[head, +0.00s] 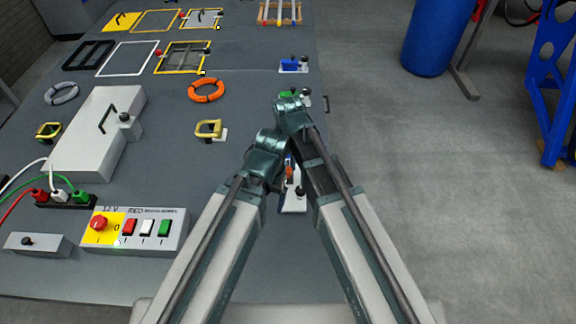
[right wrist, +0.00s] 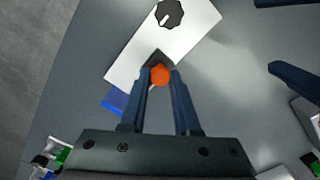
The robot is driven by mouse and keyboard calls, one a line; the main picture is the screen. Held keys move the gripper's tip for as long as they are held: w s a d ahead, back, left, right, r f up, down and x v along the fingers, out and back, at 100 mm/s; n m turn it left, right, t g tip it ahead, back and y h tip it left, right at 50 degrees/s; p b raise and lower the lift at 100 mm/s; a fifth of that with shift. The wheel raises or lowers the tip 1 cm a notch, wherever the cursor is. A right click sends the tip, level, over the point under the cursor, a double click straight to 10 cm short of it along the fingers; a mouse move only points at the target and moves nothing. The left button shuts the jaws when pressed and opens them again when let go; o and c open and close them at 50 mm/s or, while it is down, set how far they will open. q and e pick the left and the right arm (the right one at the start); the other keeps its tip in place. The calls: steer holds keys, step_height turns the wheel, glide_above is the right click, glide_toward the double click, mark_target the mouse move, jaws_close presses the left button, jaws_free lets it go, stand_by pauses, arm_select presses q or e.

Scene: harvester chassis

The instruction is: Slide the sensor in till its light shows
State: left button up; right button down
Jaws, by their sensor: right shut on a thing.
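An orange round-ended part, which I take to be the sensor (right wrist: 160,75), is between the fingertips of my right gripper (right wrist: 160,80), which is shut on it. A dark angular piece (right wrist: 157,56) shows just beyond it, over a white plate (right wrist: 190,45) with a black knob (right wrist: 169,13). I cannot tell how far the sensor is in, and no lit light is visible. In the head view the sensor (head: 289,167) shows small between my arms, above the white plate (head: 293,202).
A green-topped fixture (head: 288,95) and a blue one (head: 291,65) stand beyond my arms. A yellow bracket (head: 209,129) and an orange ring (head: 206,90) lie to the left. A switch box (head: 170,229) stands at front left. The table's right edge is close by.

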stand_by(0.8)
steer(key=shift+w, duration=1)
steer(key=c, duration=0.6)
jaws_free()
steer(key=shift+s, duration=0.1)
arm_select(q)
steer(key=shift+r, duration=0.1)
arm_select(e)
steer(key=shift+r, duration=0.15)
arm_select(q)
step_height(320, 180, up, 14)
steer(key=p, duration=1.4)
steer(key=shift+f, duration=0.2)
arm_select(e)
step_height(320, 180, up, 14)
steer(key=shift+f, duration=0.25)
